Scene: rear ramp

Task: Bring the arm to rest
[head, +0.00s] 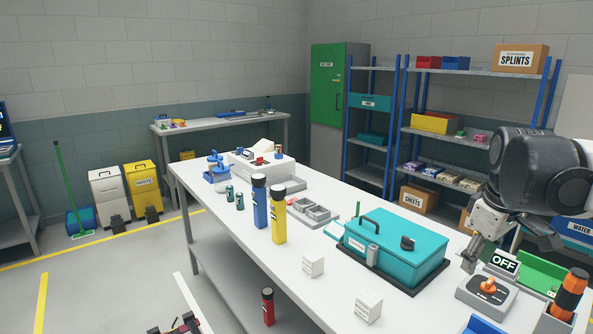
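My arm comes in from the right edge of the head view, a dark and light grey wrist above the right end of the long white table (335,215). My gripper (470,263) points down and to the left. It is beside the right end of a teal case (412,264), behind a grey box with an orange knob (488,288) and left of a sign reading OFF (504,262). Its fingers are small and partly overlapped, so their opening is unclear. I see nothing held in it.
Near the gripper are a green tray (545,270) and an orange-and-black cylinder (571,292). Blue (260,203) and yellow (279,215) cylinders stand mid-table. Two small white boxes (313,265) (368,307) sit at the front. Blue-framed shelves (480,72) stand behind.

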